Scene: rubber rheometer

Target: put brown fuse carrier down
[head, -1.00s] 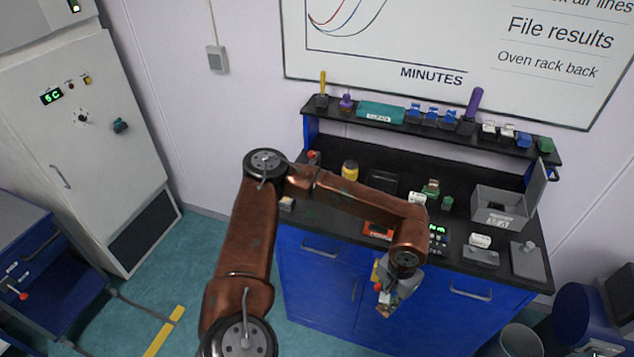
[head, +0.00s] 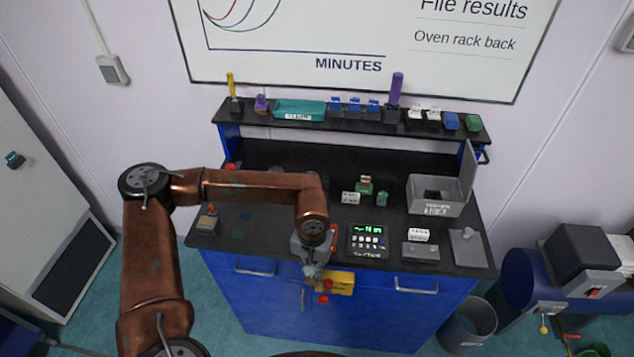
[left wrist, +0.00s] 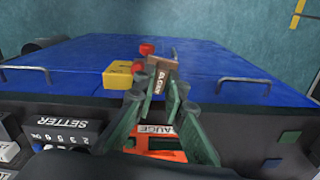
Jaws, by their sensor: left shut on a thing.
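The brown fuse carrier (left wrist: 162,72) shows in the left wrist view as a small brown block with a pale lettered label, between my left fingertips. My left gripper (left wrist: 158,90) is shut on it, with green finger pads at either side. In the head view my left gripper (head: 313,266) hangs at the bench's front edge, pointing down, left of the setter box. The carrier is too small and covered to make out clearly there. My right gripper is not in view.
The black bench top (head: 270,215) has free room at left. The setter (head: 367,240), a grey box (head: 420,250) and an open grey bin (head: 435,195) stand at right. A yellow box with red knobs (head: 338,284) is at the bench front. An orange gauge (left wrist: 165,148) lies under the gripper.

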